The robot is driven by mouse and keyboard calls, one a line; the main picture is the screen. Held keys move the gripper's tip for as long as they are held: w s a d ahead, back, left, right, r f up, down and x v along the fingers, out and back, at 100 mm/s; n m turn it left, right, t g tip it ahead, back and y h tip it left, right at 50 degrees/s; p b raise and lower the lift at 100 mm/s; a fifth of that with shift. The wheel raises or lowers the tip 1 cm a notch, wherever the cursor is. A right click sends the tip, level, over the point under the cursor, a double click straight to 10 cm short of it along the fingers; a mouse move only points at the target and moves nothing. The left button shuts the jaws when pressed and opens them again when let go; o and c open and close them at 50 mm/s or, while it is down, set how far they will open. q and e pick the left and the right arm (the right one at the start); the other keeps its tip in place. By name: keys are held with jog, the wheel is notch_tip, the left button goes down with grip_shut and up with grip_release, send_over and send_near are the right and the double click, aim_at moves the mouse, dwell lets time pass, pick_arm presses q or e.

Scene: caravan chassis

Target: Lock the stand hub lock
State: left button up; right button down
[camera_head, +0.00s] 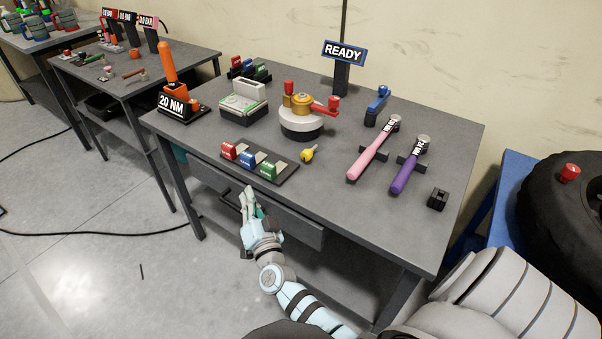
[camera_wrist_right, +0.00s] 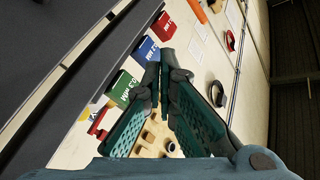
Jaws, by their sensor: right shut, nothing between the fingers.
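A round stand (camera_head: 301,121) with a white and dark base sits on the middle of the table. It carries a yellow hub (camera_head: 302,101), with a red upright knob (camera_head: 289,88) on its left and a red lever (camera_head: 327,106) reaching out to its right. I cannot tell which part is the lock, or its state. My right gripper (camera_head: 249,195) is at the table's front edge, below the coloured blocks and apart from the stand. Its fingers also show in the right wrist view (camera_wrist_right: 160,65), with the tips together and empty. My left gripper is not in view.
Red (camera_head: 229,151), blue (camera_head: 248,160) and green (camera_head: 269,170) blocks stand on a dark strip near the front edge. A yellow piece (camera_head: 308,154) lies beside them. Pink (camera_head: 373,150) and purple (camera_head: 409,167) torque tools lie to the right. A READY sign (camera_head: 344,53) stands behind.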

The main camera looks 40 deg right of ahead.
jog(key=d+r+m+g+h+b, duration=0.2)
jog(key=d+r+m+g+h, duration=0.8)
jog(key=m, duration=0.7)
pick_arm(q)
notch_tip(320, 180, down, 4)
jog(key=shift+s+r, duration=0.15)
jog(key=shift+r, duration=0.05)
pick_arm(e)
jog(key=s+a+f+m+g+y, duration=0.2)
jog(key=a+m+g, duration=0.1)
jog(key=s+a+f+m+g+y, duration=0.1)
jog(key=y, duration=0.1)
jog(key=shift+a+f+g, duration=0.1)
jog(key=shift+a+g, duration=0.25)
jog(key=shift+g, duration=0.05)
